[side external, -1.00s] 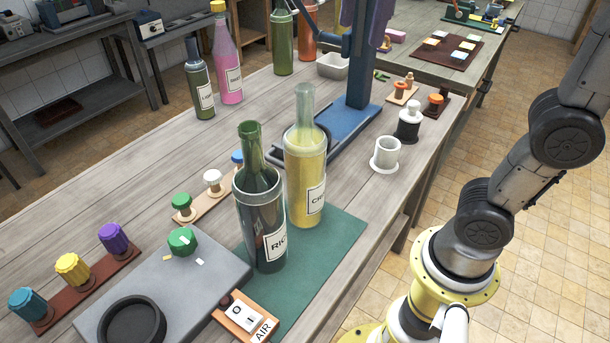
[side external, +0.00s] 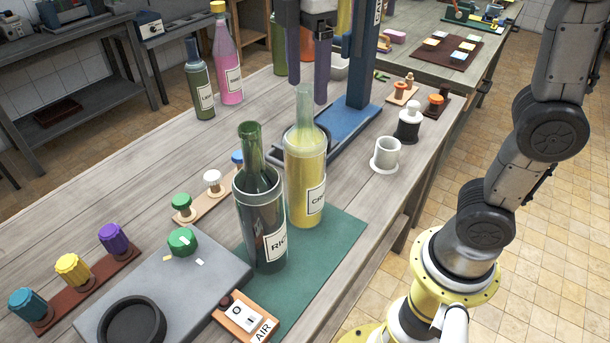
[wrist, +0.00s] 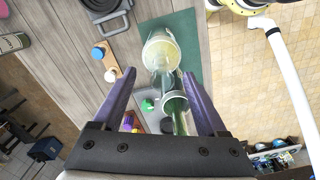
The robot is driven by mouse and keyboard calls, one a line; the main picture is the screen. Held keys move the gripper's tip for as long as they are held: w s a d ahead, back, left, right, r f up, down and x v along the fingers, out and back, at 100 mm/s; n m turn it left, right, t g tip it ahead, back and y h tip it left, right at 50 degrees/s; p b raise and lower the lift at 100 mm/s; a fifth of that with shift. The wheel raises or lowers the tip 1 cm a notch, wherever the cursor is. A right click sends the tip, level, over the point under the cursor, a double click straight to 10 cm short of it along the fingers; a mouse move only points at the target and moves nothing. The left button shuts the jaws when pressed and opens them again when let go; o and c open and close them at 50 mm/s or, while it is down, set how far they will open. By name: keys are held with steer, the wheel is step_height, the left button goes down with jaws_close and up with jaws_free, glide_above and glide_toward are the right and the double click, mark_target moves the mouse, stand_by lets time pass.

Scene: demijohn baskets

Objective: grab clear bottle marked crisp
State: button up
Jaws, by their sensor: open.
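The clear bottle (side external: 305,180) with yellow contents stands upright on the green mat (side external: 338,240). Its label is turned partly away, and only its first letters show. A dark green bottle (side external: 262,225) with a label starting "RIC" stands close beside it, nearer the camera. My gripper (side external: 307,98) is open and empty, fingers pointing down around the level of the clear bottle's neck top. In the wrist view my gripper (wrist: 163,95) has its fingers spread wide, with the clear bottle (wrist: 160,52) and the green bottle (wrist: 176,112) showing between and beyond them.
A blue bottling stand (side external: 350,120) is just behind the bottles. A white cup (side external: 386,154) stands to the right. A grey slab (side external: 165,285) with a green cap and a switch box (side external: 245,318) lie in front. Pink (side external: 228,70) and olive (side external: 199,88) bottles stand at the back left.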

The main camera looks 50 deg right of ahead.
mark_target(305, 111)
steer(key=shift+a+f, duration=0.2)
steer(key=shift+f, duration=1.15)
steer(key=shift+a+f, duration=0.15)
steer(key=shift+f, duration=1.2)
steer(key=shift+c, duration=0.2)
jaws_close()
steer(key=shift+s+f, duration=0.1)
steer(key=shift+f, duration=0.1)
steer(key=shift+r, duration=0.1)
